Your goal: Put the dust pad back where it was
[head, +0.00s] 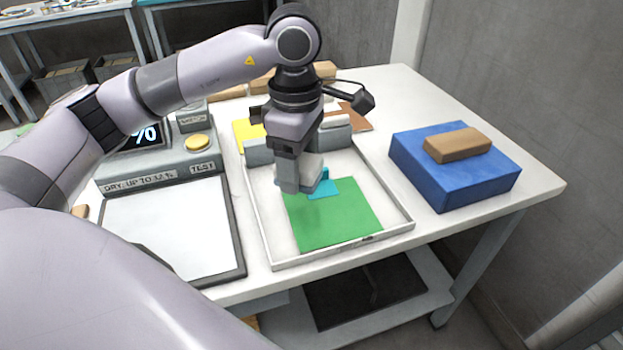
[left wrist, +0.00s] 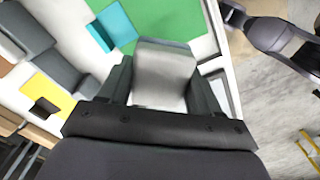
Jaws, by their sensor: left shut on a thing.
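My left gripper (head: 299,172) is shut on a light grey block-shaped pad (head: 313,165), which I take to be the dust pad. In the left wrist view the pad (left wrist: 163,75) sits between the two dark fingers of the gripper (left wrist: 162,88), with a thin blue-grey layer along its far edge. It is held over the white tray (head: 402,222), near the green sheet (head: 340,222). I cannot tell whether it touches anything below. A small teal piece (head: 325,188) lies on the green sheet's edge. My right gripper is not in view.
Grey blocks (head: 258,152) and a yellow square (head: 243,128) are at the tray's back. A blue block (head: 455,180) with a brown block (head: 458,144) on top stands right. A tester (head: 165,172) and white panel (head: 170,228) stand left. The table's right front corner is bare.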

